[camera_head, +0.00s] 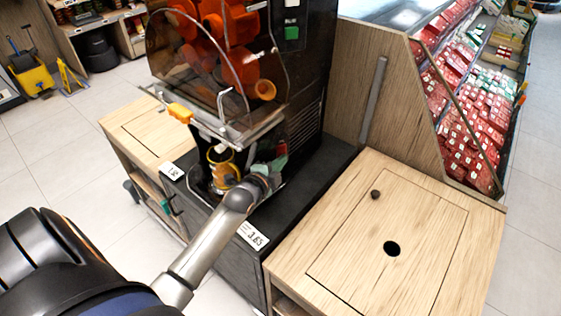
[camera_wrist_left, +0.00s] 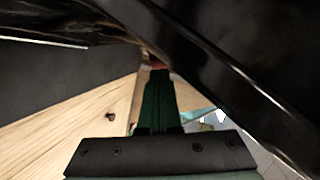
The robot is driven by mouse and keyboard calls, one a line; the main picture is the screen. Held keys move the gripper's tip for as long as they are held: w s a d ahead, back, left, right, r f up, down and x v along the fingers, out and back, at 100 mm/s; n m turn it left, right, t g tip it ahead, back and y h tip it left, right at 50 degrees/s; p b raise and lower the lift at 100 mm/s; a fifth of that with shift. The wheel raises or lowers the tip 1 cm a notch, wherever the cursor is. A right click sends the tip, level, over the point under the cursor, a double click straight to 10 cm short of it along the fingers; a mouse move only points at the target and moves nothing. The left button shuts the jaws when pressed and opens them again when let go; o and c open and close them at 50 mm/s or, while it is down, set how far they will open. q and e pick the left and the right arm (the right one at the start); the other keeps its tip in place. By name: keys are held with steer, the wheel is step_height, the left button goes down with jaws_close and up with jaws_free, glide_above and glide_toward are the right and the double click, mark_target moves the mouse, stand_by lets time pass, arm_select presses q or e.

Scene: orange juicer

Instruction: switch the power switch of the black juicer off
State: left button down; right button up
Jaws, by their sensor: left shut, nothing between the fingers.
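The black juicer (camera_head: 305,85) stands in the middle of the head view, with orange parts behind a clear cover. On its upper front is a panel with a green button (camera_head: 291,32) and a pale one above it. I cannot tell whether this is the power switch or what state it is in. My left gripper (camera_head: 277,165) is low at the juicer's front, beside the tap area and well below the panel. In the left wrist view its dark green fingers (camera_wrist_left: 159,85) are together and empty, close to black surfaces. A small reddish patch shows at their tips. My right gripper is out of view.
A yellow-rimmed container (camera_head: 222,165) stands under the juicer's spout, left of my left gripper. A wooden counter (camera_head: 440,215) with a round hole is to the right. A wooden panel (camera_head: 350,75) and shelves of red packs (camera_head: 465,110) stand behind it.

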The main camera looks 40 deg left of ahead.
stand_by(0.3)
arm_select(q)
steer(key=shift+w+a+f+t+b, duration=0.2)
steer(key=shift+a+t+b, duration=0.1)
steer(key=shift+b, duration=0.35)
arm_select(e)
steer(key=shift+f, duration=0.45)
arm_select(q)
steer(key=shift+d, duration=0.1)
